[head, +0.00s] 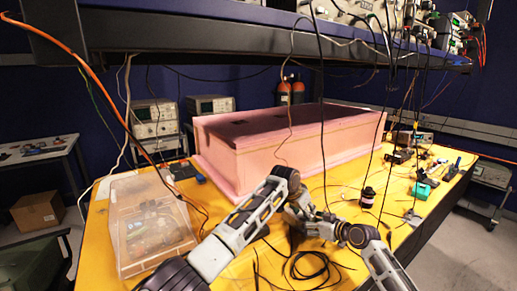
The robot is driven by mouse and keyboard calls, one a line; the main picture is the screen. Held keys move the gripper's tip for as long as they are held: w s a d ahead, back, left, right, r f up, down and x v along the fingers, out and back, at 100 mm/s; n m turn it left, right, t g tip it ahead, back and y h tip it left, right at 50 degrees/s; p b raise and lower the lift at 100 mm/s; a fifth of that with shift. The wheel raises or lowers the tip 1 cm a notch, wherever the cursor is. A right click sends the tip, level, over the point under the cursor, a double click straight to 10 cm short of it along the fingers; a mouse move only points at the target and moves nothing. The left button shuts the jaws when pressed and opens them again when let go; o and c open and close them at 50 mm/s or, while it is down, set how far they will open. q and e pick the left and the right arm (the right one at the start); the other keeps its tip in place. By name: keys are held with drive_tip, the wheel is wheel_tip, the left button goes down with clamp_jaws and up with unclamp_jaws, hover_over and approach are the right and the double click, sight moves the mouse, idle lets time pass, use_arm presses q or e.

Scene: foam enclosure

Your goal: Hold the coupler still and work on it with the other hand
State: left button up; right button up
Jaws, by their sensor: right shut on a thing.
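My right gripper (308,225) is low over the yellow table, right of centre, its arm coming in from the bottom right. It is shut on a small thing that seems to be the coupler. The fingers hide most of it, so I cannot make out its shape. My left arm comes in from the bottom left and bends down at its wrist, in front of the pink foam box. My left gripper (298,204) is just above and beside the right one. The two overlap in the picture, and I cannot tell whether the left fingers are open or touch the held thing.
The pink foam box (225,160) stands behind my grippers. A clear plastic case (150,225) is at the left of the yellow table (215,275). Black cable coils lie in front. A dark cylinder (367,197) and several small parts are at the right. Cables hang from the shelf above.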

use_arm(q)
drive_tip(key=shift+n+t+y, duration=0.3)
drive_tip(key=shift+n, duration=0.4)
clamp_jaws()
idle(0.3)
drive_tip(key=shift+m+g+h, duration=0.4)
drive_tip(key=shift+m+g, duration=0.1)
drive_tip(key=shift+m, duration=0.6)
drive_tip(key=shift+w+a+m, duration=0.1)
drive_tip(key=shift+m, duration=0.2)
drive_tip(key=shift+m+g+h, duration=0.3)
drive_tip(key=shift+m+g, duration=0.1)
drive_tip(key=shift+m, duration=0.2)
